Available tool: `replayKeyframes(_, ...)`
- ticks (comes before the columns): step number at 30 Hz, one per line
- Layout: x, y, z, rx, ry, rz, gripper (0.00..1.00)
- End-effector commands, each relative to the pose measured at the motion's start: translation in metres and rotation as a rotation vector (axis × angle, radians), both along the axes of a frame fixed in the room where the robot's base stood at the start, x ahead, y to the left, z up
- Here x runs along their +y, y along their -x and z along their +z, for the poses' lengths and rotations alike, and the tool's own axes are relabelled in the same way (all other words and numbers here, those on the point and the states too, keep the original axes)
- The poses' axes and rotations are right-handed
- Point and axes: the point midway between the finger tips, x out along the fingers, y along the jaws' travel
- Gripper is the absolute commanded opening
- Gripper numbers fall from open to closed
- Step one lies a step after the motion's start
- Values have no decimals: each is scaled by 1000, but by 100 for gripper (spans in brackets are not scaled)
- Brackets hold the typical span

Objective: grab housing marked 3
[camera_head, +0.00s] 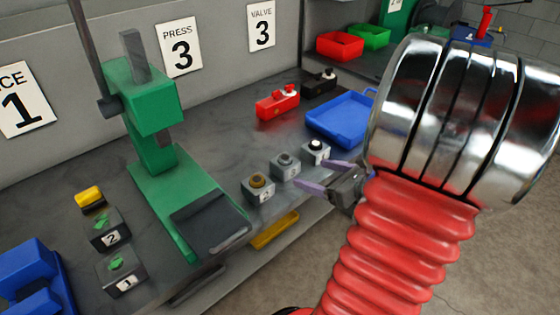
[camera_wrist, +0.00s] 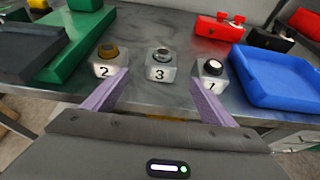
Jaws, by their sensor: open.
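The housing marked 3 (camera_wrist: 160,66) is a small grey block with a dull metal round top. It stands upright on the bench, in the middle of a row of three, and also shows in the head view (camera_head: 285,166). My gripper (camera_wrist: 160,84) is open, its two purple fingers pointing at that housing with nothing between them. In the head view my gripper (camera_head: 311,173) is at the bench's front edge, just short of the row. The housing marked 2 (camera_wrist: 106,65), brown-topped, is on the left. The housing marked 1 (camera_wrist: 211,73), black-topped, is on the right.
A green press (camera_head: 158,160) stands left of the row. A blue tray (camera_head: 341,119) lies to the right. Red (camera_head: 277,104) and black (camera_head: 319,82) valve blocks sit behind. Dark blocks marked 2 (camera_head: 107,230) and 1 (camera_head: 122,271) stand far left.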

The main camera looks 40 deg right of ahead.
Motion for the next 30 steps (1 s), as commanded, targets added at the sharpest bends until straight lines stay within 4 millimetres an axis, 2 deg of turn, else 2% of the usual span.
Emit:
replayKeyframes(14,-4,2,-1,0,-1,-16,78)
replayKeyframes(19,-3,-10,-7,0,-3,-14,78)
replayKeyframes(30,-2,-51,-23,0,-2,-14,78)
